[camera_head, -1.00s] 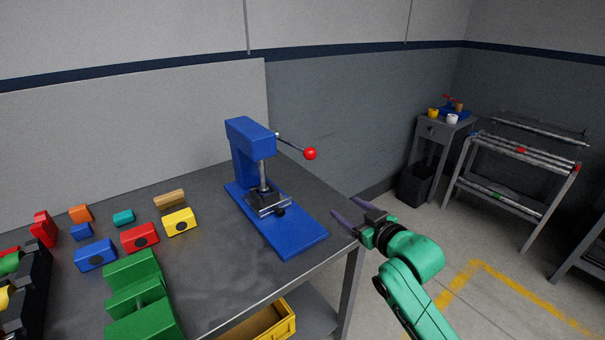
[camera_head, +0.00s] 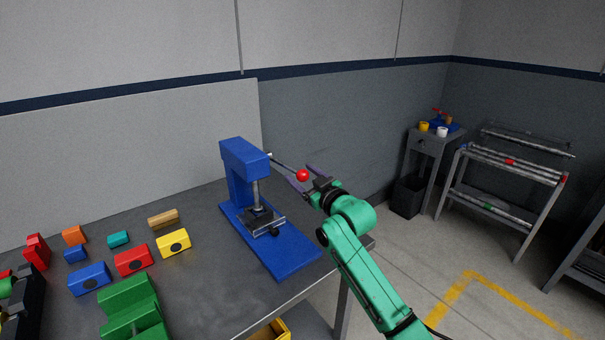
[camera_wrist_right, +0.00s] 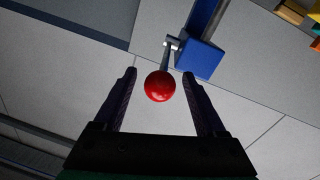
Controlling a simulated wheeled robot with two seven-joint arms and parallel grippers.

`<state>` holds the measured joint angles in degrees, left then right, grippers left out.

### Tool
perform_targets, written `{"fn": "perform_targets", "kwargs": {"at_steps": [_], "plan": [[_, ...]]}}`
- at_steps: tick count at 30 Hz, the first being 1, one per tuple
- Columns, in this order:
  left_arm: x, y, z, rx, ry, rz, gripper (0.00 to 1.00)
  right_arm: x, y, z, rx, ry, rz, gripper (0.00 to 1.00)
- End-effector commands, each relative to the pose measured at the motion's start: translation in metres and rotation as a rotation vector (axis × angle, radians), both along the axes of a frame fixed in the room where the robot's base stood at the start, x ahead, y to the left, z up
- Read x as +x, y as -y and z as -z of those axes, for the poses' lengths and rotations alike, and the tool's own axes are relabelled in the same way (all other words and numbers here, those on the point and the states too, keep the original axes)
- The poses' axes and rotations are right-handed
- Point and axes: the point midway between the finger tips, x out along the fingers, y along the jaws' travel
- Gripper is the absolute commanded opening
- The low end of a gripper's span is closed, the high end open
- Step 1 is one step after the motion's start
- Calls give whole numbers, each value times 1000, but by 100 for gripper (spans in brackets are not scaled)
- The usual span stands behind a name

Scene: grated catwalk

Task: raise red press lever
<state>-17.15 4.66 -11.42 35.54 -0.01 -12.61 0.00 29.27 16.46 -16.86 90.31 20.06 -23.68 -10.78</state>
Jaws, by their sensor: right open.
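The blue press (camera_head: 243,168) stands on the grey workbench on its blue base plate (camera_head: 284,254). Its lever is a thin metal rod (camera_head: 282,161) that slopes down to the right from the press head and ends in a red ball knob (camera_head: 302,175). My right gripper (camera_head: 303,172) is open at the knob. In the right wrist view the red knob (camera_wrist_right: 160,86) lies between the two open fingers (camera_wrist_right: 160,88), with a gap on each side, and the blue press head (camera_wrist_right: 201,59) is beyond it. My left gripper is not in view.
Colored blocks, including a yellow one (camera_head: 174,243) and a green one (camera_head: 130,300), lie on the workbench (camera_head: 205,275) left of the press. A small side table (camera_head: 427,145) and a metal rack (camera_head: 510,180) stand at the right. The floor between is clear.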

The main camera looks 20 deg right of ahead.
Motion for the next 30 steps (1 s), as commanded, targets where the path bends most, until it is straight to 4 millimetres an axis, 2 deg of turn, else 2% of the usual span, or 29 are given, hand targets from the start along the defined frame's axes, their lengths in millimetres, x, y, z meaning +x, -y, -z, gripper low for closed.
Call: {"fn": "perform_targets", "kwargs": {"at_steps": [5, 6, 11, 12, 30], "plan": [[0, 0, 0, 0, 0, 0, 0, 0, 0, 1, 0, 0, 0, 73], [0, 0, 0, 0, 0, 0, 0, 0, 0, 1, 0, 0, 0, 66], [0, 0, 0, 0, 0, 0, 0, 0, 0, 1, 1, 0, 0, 4], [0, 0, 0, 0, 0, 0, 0, 0, 0, 1, 1, 0, 0, 0], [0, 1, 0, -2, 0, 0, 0, 0, 0, 1, 1, -1, -1, 0]]}}
